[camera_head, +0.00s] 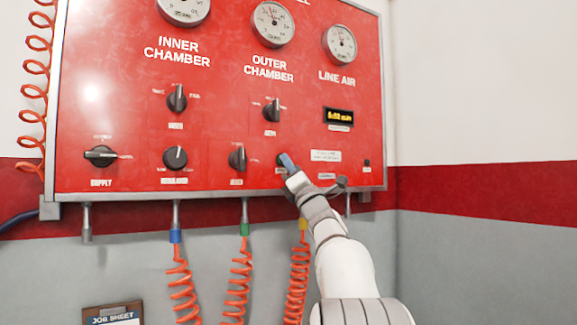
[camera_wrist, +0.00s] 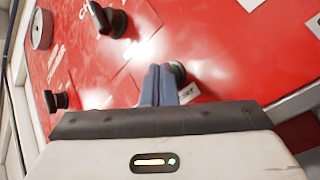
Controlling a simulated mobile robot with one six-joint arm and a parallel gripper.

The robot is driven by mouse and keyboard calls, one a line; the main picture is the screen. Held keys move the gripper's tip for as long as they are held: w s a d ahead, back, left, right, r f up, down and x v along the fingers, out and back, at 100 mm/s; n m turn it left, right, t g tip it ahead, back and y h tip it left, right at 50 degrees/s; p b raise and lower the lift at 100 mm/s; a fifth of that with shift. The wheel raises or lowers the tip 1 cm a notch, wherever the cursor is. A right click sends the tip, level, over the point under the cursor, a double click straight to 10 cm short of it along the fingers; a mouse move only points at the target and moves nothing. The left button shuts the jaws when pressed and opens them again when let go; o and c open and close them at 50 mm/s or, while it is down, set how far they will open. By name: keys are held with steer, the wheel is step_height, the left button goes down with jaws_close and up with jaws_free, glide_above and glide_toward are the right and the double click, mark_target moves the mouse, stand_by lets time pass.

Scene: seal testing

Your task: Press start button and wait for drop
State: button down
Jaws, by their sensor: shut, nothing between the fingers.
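The red control panel (camera_head: 215,110) hangs on the wall and carries gauges, black knobs and a small display (camera_head: 338,116) with amber digits. My gripper (camera_head: 287,162) is shut and empty, with its blue fingertips at the lower right part of the panel. A dark round button (camera_head: 281,158) is partly hidden behind the fingertips. In the wrist view my fingers (camera_wrist: 158,72) are together, right beside a dark greenish round button (camera_wrist: 179,71). A small white label (camera_wrist: 189,93) lies just below it. I cannot tell whether the fingertips touch or press the button.
A black knob (camera_head: 237,158) stands just left of my gripper. A small black switch (camera_head: 366,165) is to the right. Orange coiled hoses (camera_head: 299,270) hang below the panel. A job sheet clipboard (camera_head: 112,315) is at the bottom left.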

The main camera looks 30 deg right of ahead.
steer(key=shift+s+f, duration=0.1)
steer(key=shift+s, duration=0.05)
steer(key=shift+s+b, duration=0.3)
steer(key=shift+b, duration=0.25)
steer(key=s+b, duration=0.4)
steer(key=s, duration=0.2)
stand_by(0.8)
